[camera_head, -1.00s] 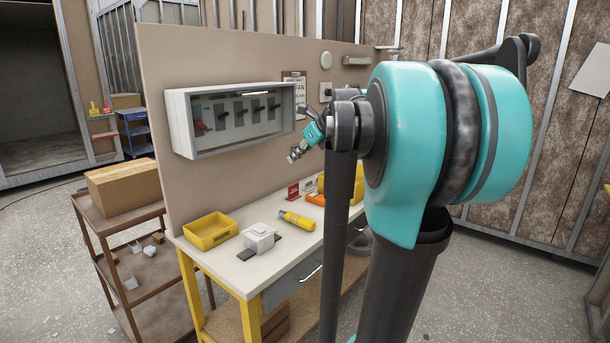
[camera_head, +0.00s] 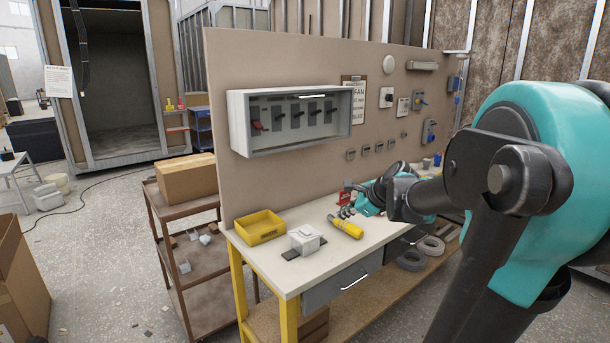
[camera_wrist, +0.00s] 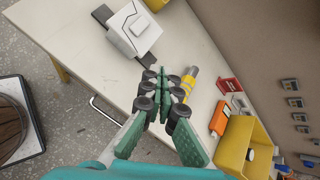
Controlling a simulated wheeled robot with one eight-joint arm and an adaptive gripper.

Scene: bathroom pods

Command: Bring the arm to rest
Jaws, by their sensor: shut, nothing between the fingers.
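My gripper (camera_head: 345,208) is above the white-topped workbench (camera_head: 274,268), at the end of my bent arm. In the wrist view my gripper (camera_wrist: 162,88) has its teal fingers together with nothing between them. A yellow cylindrical tool (camera_head: 345,227) lies on the bench near my gripper; it also shows in the wrist view (camera_wrist: 187,84), just right of the fingers. My arm's large teal joint fills the right of the head view and hides part of the bench and panel.
A white switch box (camera_head: 305,240) and a yellow bin (camera_head: 259,227) stand on the bench. A breaker cabinet (camera_head: 240,124) is fixed to the panel behind. A brown cart (camera_head: 175,236) holds a cardboard box (camera_head: 190,178). Open floor lies at the left.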

